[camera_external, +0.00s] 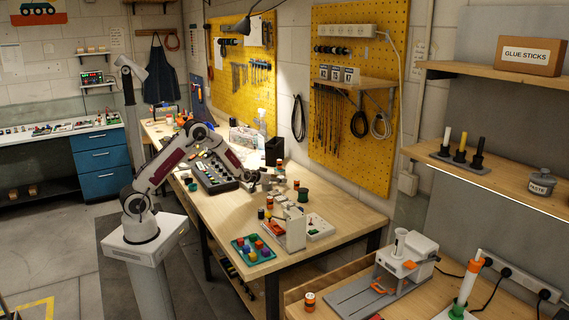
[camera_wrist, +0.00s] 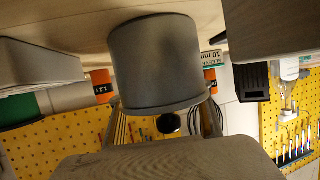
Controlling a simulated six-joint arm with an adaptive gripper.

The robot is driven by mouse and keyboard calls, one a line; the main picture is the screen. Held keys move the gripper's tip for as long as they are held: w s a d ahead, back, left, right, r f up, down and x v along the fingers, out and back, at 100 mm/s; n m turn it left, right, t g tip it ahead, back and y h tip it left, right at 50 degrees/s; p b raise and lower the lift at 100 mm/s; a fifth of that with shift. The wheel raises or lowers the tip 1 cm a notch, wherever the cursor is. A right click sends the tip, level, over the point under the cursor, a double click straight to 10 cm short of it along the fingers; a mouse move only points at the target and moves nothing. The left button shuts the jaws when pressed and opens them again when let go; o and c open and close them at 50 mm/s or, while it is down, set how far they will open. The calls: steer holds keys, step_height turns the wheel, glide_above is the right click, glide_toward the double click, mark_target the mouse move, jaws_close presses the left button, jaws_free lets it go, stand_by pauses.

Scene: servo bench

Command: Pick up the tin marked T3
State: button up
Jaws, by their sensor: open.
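In the wrist view a plain grey cylinder (camera_wrist: 155,62) fills the upper middle. No mark shows on its visible side, so I cannot tell whether it is the tin T3. My gripper (camera_external: 262,179) is open, low over the far half of the wooden bench, among small items. Orange-banded containers stand near it in the external view, one behind it (camera_external: 281,168), one to its right (camera_external: 297,184) and one nearer the camera (camera_external: 270,200). Their marks are too small to read. In the wrist view an orange label (camera_wrist: 103,84) shows behind the cylinder.
A green cup (camera_external: 303,194) stands right of my gripper. Pale blocks, a white upright panel (camera_external: 295,229) and a teal tray of coloured pieces (camera_external: 253,249) lie nearer the camera. A dark keyed console (camera_external: 214,173) is to the left. The bench's front right corner is clear.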

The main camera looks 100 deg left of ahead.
steer(key=shift+w+a+f, duration=0.2)
steer(key=shift+w+a, duration=0.05)
steer(key=shift+a, duration=0.15)
steer(key=c, duration=1.2)
